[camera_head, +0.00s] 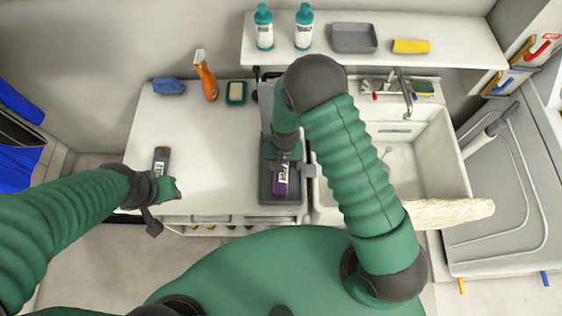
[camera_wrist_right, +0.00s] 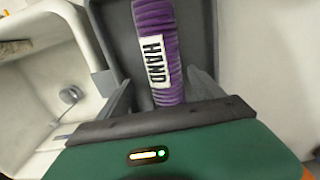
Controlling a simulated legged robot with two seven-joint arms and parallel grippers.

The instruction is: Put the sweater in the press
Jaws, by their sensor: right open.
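A purple ribbed piece (camera_head: 282,180) with a white label lies in a grey tray-like holder (camera_head: 267,194) on the counter. In the right wrist view the purple piece (camera_wrist_right: 156,48) reads "HAND". My right gripper (camera_wrist_right: 162,92) is open, its fingers on either side of the purple piece. Whether they touch it is unclear. I cannot tell for sure which is the sweater, or which thing is the press. My left gripper (camera_head: 164,190) is low over the counter's left front.
A dark labelled item (camera_head: 161,160) lies near my left gripper. An orange spray bottle (camera_head: 206,80) and green dish (camera_head: 236,93) stand at the back. The counter's middle is clear.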

